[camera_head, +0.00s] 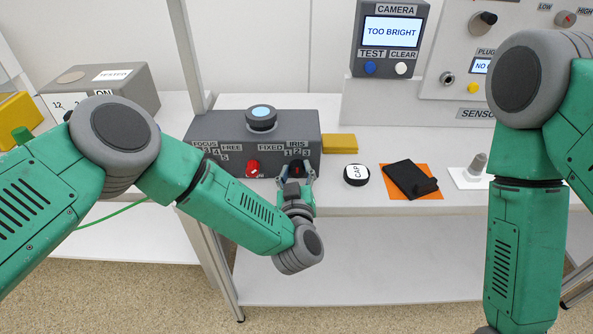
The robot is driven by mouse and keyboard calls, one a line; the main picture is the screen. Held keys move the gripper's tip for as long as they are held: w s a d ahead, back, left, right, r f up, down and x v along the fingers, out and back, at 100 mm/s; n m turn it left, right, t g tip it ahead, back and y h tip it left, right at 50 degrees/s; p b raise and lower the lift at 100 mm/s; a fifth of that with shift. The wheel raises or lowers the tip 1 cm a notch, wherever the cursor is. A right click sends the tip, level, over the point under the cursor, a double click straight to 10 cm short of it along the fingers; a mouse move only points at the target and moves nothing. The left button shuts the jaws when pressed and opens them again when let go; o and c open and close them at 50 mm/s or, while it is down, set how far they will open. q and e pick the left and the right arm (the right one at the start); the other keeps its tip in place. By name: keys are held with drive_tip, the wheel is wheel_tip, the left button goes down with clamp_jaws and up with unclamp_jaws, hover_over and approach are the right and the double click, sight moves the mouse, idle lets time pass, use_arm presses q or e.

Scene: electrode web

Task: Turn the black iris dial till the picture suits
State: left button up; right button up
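The grey camera box (228,128) on the bench has a front panel marked FOCUS, FREE, FIXED and IRIS. The black iris dial (297,169) is below the IRIS label and its numbers, mostly hidden by my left gripper (296,177). That gripper's two fingers are apart, one on each side of the dial; whether they press on it I cannot tell. A red dial (252,169) is to its left. The camera screen (391,31) reads TOO BRIGHT. My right arm hangs at the right, and its gripper is out of the picture.
A blue TEST button (370,68) and a white CLEAR button (401,69) are under the screen. A round cap (356,175), a black cloth (410,179) on an orange sheet and a yellow block (339,143) lie right of the box. The bench front between cap and gripper is clear.

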use_arm(q)
drive_tip(key=shift+s+d, duration=0.15)
drive_tip(key=shift+d, duration=0.25)
drive_tip(key=shift+c, duration=0.4)
drive_tip(key=shift+a+f, duration=0.1)
drive_tip(key=shift+a, duration=0.25)
drive_tip(key=shift+d+n+b, duration=0.15)
drive_tip(key=shift+n+b, duration=0.25)
drive_tip(key=shift+n, duration=0.8)
drive_tip(key=shift+f+n+b, duration=0.1)
drive_tip(key=shift+n+b, duration=0.4)
drive_tip(key=shift+n, duration=1.2)
drive_tip(key=o, duration=1.1)
drive_tip(key=shift+o, duration=0.2)
